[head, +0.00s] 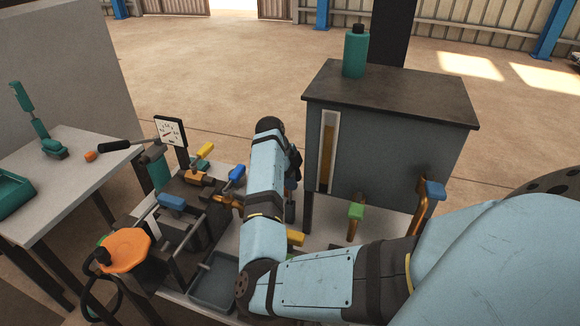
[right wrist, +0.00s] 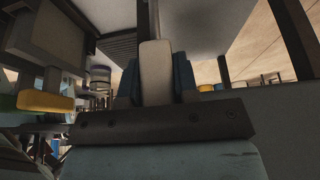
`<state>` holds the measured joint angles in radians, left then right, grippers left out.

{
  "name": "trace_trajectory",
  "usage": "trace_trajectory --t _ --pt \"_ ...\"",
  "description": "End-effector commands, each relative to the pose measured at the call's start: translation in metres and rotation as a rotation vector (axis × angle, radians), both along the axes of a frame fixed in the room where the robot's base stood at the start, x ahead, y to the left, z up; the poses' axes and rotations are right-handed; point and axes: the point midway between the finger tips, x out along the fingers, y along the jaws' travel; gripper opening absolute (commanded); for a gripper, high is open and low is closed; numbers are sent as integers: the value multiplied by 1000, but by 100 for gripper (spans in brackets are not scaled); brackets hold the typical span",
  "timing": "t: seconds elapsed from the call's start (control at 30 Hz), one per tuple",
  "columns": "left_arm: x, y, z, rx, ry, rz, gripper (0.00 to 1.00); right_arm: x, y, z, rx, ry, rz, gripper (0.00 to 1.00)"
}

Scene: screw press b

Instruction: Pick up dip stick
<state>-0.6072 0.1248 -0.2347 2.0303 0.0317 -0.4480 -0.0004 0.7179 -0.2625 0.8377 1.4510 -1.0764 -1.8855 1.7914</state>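I cannot pick out the dip stick for certain in either view. My right gripper (head: 291,188) is left of the dark grey tank (head: 390,160), mostly hidden behind my own forearm in the head view. In the right wrist view, a pale upright piece (right wrist: 155,72) shows between two dark blue parts of the gripper. I cannot tell whether it is held or what it belongs to. My left gripper is not in view.
A green bottle (head: 355,52) stands on the tank. Green (head: 356,211) and blue (head: 434,190) handles stand before it. The bench left of my arm carries a dial gauge (head: 170,131), colored levers and an orange wheel (head: 124,250). Another table (head: 85,165) stands far left.

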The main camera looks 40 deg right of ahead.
Motion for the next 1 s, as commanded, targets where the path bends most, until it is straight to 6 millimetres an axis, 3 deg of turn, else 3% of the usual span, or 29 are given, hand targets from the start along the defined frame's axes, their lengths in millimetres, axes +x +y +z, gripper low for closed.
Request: trace_trajectory --t 0.47,0.67,1.0 --pt "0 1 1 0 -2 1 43 1 0 8 -1 -2 1 0" --pt "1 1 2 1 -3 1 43 1 0 34 -2 -2 0 0" --pt "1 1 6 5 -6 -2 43 1 0 99 -1 -4 0 0"
